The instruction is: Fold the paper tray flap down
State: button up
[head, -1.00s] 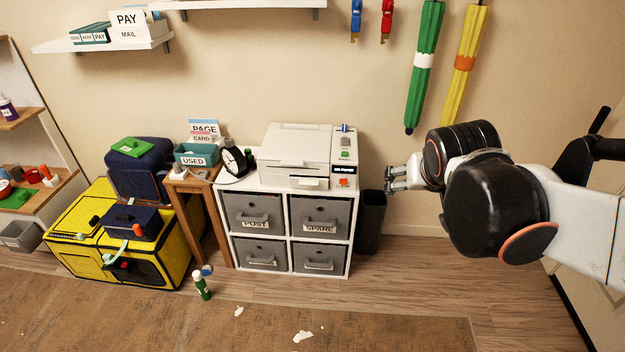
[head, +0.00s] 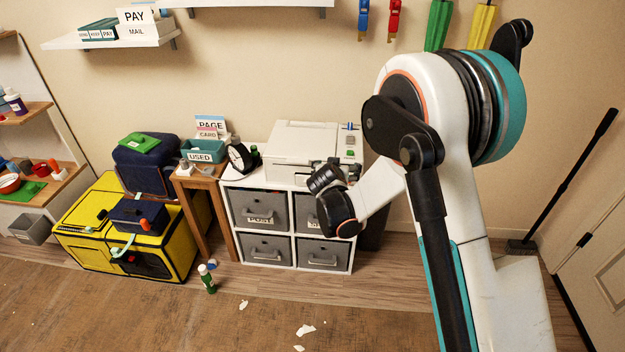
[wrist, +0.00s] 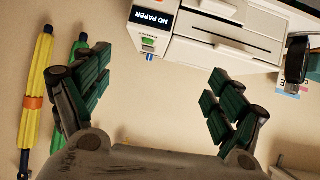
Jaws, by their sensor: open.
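The white printer (head: 300,140) stands on top of the cube cabinet in the head view. In the wrist view the printer (wrist: 225,45) fills the top right, turned in the picture, with a dark "NO PAPER" display (wrist: 153,17), a green button and long dark slots. I cannot clearly tell the paper tray flap from the other panels. My gripper (wrist: 156,70) is open and empty, its green-padded fingers spread wide below the printer in the wrist view. In the head view my arm's end is in front of the printer's right side and hides part of it. I see no contact.
The cube cabinet (head: 224,218) holds several grey drawers. A small wooden table with a teal box (head: 203,156) stands to its left, beside a yellow chest (head: 80,225). A green bottle (head: 207,280) and white scraps (head: 305,330) lie around the floor in front.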

jog(key=w+a+f+t+y, duration=0.1)
jog(key=a+f+t, duration=0.1)
jog(key=a+f, duration=0.9)
jog(key=d+f+b+x, duration=0.2)
jog(key=b+x, duration=0.1)
jog(key=x, duration=1.1)
jog(key=shift+s, duration=0.2)
jog(key=shift+f, duration=0.1)
jog(key=c, duration=1)
